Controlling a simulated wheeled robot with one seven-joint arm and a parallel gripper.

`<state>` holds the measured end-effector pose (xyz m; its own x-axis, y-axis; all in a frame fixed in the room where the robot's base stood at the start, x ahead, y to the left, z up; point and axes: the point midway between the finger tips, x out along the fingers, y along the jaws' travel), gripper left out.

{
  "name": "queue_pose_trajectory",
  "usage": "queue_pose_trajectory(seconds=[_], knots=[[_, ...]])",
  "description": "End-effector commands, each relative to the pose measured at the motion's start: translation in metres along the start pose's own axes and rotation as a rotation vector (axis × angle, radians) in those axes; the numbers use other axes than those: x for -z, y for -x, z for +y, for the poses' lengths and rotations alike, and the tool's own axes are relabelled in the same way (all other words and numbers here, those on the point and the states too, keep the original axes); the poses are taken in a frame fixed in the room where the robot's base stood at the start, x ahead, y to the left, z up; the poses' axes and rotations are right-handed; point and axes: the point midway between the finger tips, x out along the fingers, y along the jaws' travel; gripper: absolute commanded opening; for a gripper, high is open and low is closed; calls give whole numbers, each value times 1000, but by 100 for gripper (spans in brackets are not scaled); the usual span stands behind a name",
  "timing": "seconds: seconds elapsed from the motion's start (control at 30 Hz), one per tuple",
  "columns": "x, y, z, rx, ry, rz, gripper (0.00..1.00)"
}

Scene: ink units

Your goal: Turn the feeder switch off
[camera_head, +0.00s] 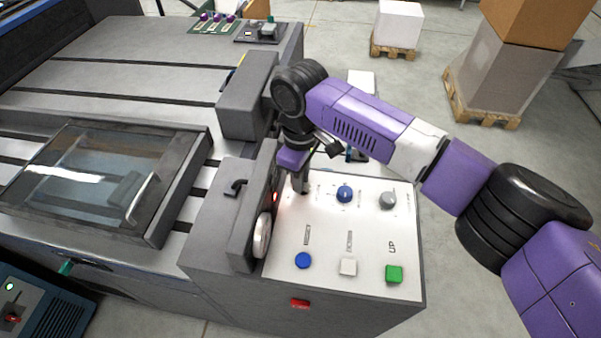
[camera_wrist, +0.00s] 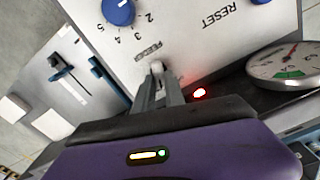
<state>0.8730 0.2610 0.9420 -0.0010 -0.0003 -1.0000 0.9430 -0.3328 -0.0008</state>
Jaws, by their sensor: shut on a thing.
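The white control panel (camera_head: 325,232) tops the grey machine cabinet. My gripper (camera_head: 300,186) points down at the panel's back left corner.
A blue numbered knob (camera_head: 344,194) and a grey knob (camera_head: 388,200) stand right of my gripper. Blue (camera_head: 303,260), white (camera_head: 348,267) and green (camera_head: 394,273) buttons line the front. A round gauge (camera_head: 262,236) sits at the panel's left edge, beside a raised grey housing.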

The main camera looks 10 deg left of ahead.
Motion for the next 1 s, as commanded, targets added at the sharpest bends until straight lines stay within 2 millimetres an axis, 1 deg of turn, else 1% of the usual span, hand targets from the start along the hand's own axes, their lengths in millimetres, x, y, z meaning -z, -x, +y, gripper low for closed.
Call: queue_pose_trajectory(seconds=[0.07,0.6,0.8,1.0], knots=[[0,2,-3,6,67,0,0],[-1,1,-5,1,564,1,0],[-2,1,-6,0,702,0,0],[-2,1,-6,0,791,0,0]])
